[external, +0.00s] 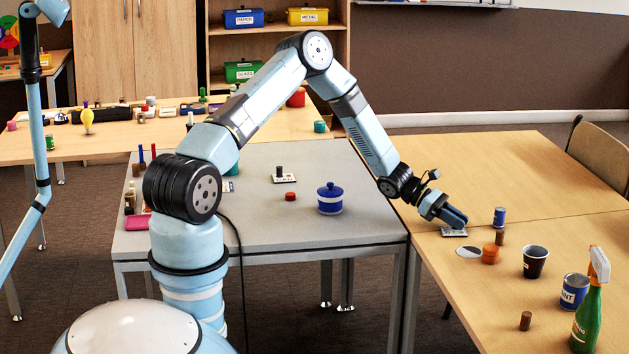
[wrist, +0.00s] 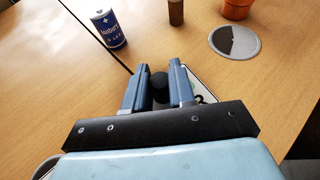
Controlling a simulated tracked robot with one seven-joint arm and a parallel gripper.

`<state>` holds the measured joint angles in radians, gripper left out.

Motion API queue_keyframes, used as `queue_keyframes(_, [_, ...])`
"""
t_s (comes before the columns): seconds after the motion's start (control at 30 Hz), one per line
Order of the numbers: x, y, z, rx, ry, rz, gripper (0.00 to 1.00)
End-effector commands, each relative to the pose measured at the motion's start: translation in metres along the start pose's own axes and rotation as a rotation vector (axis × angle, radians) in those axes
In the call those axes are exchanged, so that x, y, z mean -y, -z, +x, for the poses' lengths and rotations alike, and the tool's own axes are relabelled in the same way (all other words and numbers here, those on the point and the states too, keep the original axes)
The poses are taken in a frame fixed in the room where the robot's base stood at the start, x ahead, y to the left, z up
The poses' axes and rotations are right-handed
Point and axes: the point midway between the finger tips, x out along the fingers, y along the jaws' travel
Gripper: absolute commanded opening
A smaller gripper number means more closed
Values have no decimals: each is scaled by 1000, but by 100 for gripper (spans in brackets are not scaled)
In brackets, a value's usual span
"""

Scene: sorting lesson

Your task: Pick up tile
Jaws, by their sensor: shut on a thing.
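A white tile (external: 455,233) with dark markings is under my gripper (external: 458,217) at the left of the right-hand wooden table. In the wrist view, the tile (wrist: 203,88) shows partly behind the right finger, and its round black knob sits between the two fingertips of my gripper (wrist: 158,88). My gripper is shut on this knob. The fingers hide most of the tile. I cannot tell whether it touches the tabletop. Another white tile with a dark knob (external: 279,173) stands on the grey table.
Near my gripper are a blue battery (wrist: 109,30), a brown cylinder (wrist: 176,12), an orange pot (wrist: 237,9) and a grey-and-white disc (wrist: 235,42). A dark cup (external: 535,263), paint can (external: 573,292) and green spray bottle (external: 587,318) stand nearer the front. The table's back is clear.

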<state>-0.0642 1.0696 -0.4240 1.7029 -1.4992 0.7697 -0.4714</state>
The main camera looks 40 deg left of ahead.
Motion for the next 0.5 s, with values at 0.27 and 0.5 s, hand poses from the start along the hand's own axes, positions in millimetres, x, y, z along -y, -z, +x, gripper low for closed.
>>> queue_keyframes(0.27, [0,0,0,0,0,0,0])
queue_keyframes(0.5, [0,-8,-3,0,0,1,0])
